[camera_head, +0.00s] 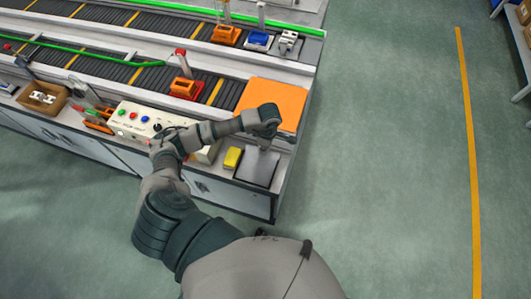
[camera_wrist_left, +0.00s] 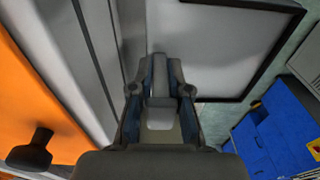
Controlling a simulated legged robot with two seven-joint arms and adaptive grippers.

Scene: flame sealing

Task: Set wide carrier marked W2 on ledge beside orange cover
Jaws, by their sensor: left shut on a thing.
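My left gripper (camera_head: 265,143) is beside the orange cover (camera_head: 272,101), just above the grey ledge by the dark-edged plate (camera_head: 259,170). In the left wrist view the left gripper (camera_wrist_left: 160,128) is shut on a pale grey part (camera_wrist_left: 161,116). No W2 mark is readable on it, so I cannot confirm that it is the wide carrier. The orange cover (camera_wrist_left: 35,100) with its dark knob fills the left of that view. The plate (camera_wrist_left: 225,50) lies behind the fingers. Whether the held part touches the ledge is unclear. My right gripper is out of view.
A yellow block (camera_head: 233,158) sits left of the plate. A control box (camera_head: 140,121) with coloured buttons and a brown tray (camera_head: 43,97) stand along the bench's front. Conveyors (camera_head: 120,70) run behind. The floor to the right is open.

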